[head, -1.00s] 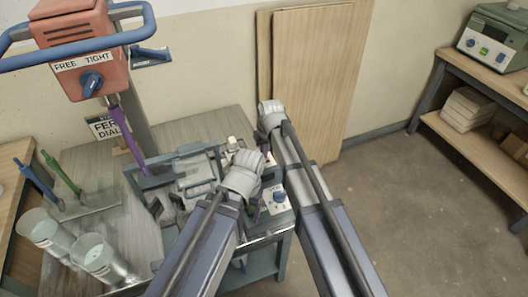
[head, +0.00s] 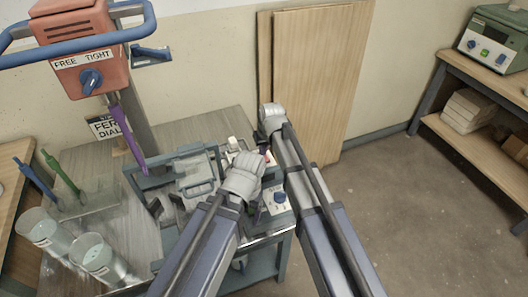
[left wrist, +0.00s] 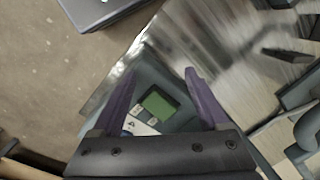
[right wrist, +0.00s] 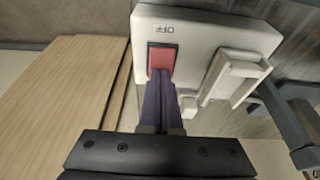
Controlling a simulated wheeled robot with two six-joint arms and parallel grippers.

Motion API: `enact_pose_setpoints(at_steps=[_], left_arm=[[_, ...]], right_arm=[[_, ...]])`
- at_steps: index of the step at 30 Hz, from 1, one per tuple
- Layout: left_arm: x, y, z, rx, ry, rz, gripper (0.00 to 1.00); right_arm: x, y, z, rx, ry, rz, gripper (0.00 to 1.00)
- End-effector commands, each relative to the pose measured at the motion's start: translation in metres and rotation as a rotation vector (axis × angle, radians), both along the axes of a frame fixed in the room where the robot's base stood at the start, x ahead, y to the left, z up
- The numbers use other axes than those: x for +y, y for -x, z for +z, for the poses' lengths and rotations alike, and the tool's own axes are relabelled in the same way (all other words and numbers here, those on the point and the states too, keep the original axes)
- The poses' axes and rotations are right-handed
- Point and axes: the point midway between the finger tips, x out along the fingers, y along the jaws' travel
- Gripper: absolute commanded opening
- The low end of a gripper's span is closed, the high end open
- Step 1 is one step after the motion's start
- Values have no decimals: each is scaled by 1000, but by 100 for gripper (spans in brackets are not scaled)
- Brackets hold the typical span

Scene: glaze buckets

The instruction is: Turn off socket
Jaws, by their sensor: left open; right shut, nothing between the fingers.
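The white socket box (right wrist: 210,32) has a red switch (right wrist: 161,59) beside the word OFF in the right wrist view. My right gripper (right wrist: 161,76) is shut and empty, its purple fingertips at the lower edge of the red switch. They overlap the switch in the picture; I cannot tell how hard they press, if at all. In the head view the socket is mostly hidden by my arms. My left gripper (left wrist: 157,73) is open and empty, above a device with a green screen (left wrist: 160,104) that shows between its fingers.
A panel with a blue knob (head: 280,197) stands by my arms on the cart. Clear buckets (head: 98,258) stand at lower left. An orange mixer head (head: 75,50) overhangs at upper left. Wooden boards (head: 318,70) lean on the wall. The floor at right is clear.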

Motion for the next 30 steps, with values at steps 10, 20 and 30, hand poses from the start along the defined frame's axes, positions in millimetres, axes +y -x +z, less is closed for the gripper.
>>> enact_pose_setpoints(at_steps=[10,20,30], left_arm=[[-1,-1,3,-2,2,1,78],[-1,-1,33,-3,2,1,78],[-1,-1,86,-3,2,1,78]], right_arm=[[0,1,4,0,0,0,0],[-3,5,33,0,0,-1,0],[-14,31,86,0,-1,-3,0]])
